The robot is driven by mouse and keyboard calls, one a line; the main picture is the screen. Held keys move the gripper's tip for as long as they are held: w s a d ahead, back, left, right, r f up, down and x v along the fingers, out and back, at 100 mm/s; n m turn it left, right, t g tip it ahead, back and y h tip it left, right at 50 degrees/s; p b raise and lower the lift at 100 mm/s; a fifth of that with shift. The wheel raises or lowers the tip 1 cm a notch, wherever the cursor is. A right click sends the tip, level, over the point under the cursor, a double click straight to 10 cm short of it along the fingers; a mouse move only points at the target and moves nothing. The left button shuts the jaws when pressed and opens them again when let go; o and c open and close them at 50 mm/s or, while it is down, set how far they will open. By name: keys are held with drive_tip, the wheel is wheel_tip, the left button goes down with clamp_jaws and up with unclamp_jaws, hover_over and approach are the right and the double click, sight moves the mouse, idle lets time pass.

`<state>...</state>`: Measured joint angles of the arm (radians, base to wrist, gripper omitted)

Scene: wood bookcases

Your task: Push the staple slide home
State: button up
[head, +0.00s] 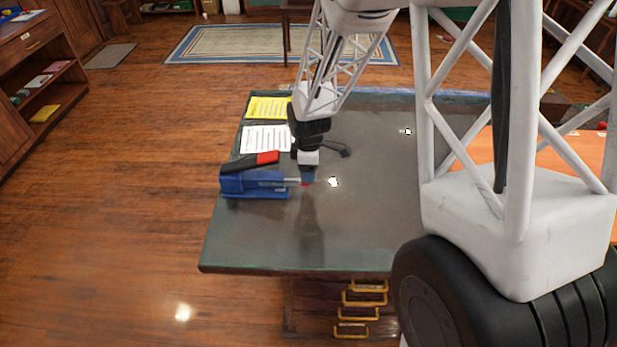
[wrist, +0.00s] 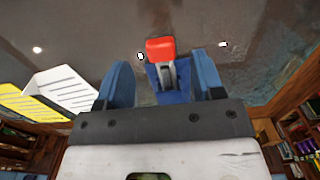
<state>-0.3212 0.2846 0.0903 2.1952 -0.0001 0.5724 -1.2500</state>
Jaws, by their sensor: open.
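The blue stapler (head: 245,184) lies near the left edge of the dark desk, its black-and-red handle (head: 250,161) tilted up. The thin metal staple slide (head: 293,182) sticks out of its right end, with a small red tip partly hidden by my gripper. My gripper (head: 308,174) points down at that end. In the wrist view, the red tip (wrist: 161,48) and grey slide (wrist: 168,74) appear between my two blue fingers (wrist: 160,60), with gaps on both sides. The fingers are open and hold nothing. Whether either touches the slide, I cannot tell.
A yellow sheet (head: 268,107) and a white sheet (head: 265,139) lie behind the stapler. The desk (head: 350,235) is bare in front and to the right of my gripper.

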drive_tip(key=shift+f, duration=2)
